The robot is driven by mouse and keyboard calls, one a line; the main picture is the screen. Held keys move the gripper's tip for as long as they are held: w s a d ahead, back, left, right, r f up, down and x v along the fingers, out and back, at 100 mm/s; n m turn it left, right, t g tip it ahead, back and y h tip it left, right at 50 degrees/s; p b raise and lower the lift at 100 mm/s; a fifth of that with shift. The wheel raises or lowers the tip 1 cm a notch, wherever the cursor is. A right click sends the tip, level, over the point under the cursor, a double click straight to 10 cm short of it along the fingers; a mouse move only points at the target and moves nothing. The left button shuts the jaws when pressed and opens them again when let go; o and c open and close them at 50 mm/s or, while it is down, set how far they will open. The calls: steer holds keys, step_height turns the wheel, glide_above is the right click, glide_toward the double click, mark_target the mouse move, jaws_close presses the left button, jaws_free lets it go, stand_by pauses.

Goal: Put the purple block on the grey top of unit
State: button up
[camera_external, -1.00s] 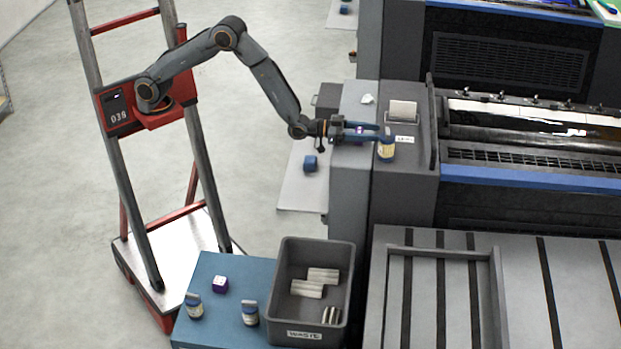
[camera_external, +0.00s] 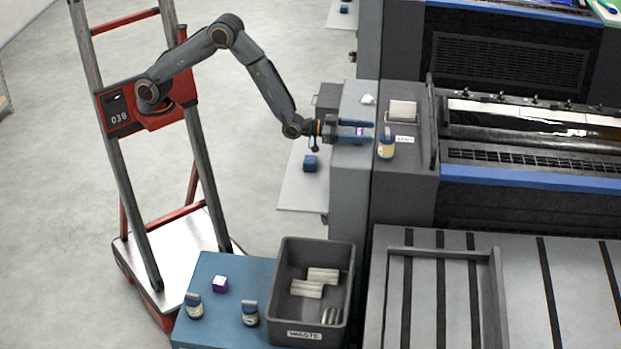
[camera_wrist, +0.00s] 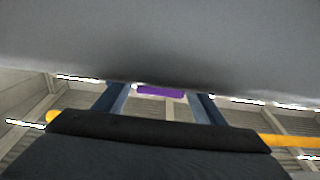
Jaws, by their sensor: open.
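A purple block (camera_external: 360,132) sits between the fingers of my gripper (camera_external: 371,132), at the light grey top (camera_external: 357,98) on the left side of the unit. My gripper is open, reaching in level from the left, with a finger on each side of the block. In the wrist view the block is a thin purple strip (camera_wrist: 160,91) between two blue fingers (camera_wrist: 160,104), with space to either side. Most of the block is hidden there by a grey surface. I cannot tell exactly how its underside meets the top.
A blue-and-yellow bottle (camera_external: 386,146) stands just right of my fingertips. A blue block (camera_external: 310,163) is on the side shelf.

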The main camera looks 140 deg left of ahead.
steer(key=b+v, duration=0.2)
steer(key=v, duration=0.8)
steer(key=shift+w+d+r, duration=0.1)
steer(key=shift+w+d, duration=0.15)
steer(key=shift+d, duration=0.1)
steer(key=s+d+m+g+h+p, duration=0.1)
steer(key=d+m+h+p, duration=0.3)
steer(key=d, duration=0.8)
steer(key=s+d+g+h+p, duration=0.15)
steer(key=d+h, duration=0.35)
steer(key=d, duration=0.6)
steer(key=s+d+m+g+h+p, duration=0.3)
steer(key=s+d+g, duration=0.5)
steer(key=s+d, duration=1.1)
steer(key=s+m+p, duration=0.1)
steer(key=s+m, duration=0.1)
steer(key=s, duration=0.1)
steer(key=shift+s+d+h, duration=0.15)
steer(key=shift+s+h, duration=0.05)
steer(key=shift+h, duration=0.2)
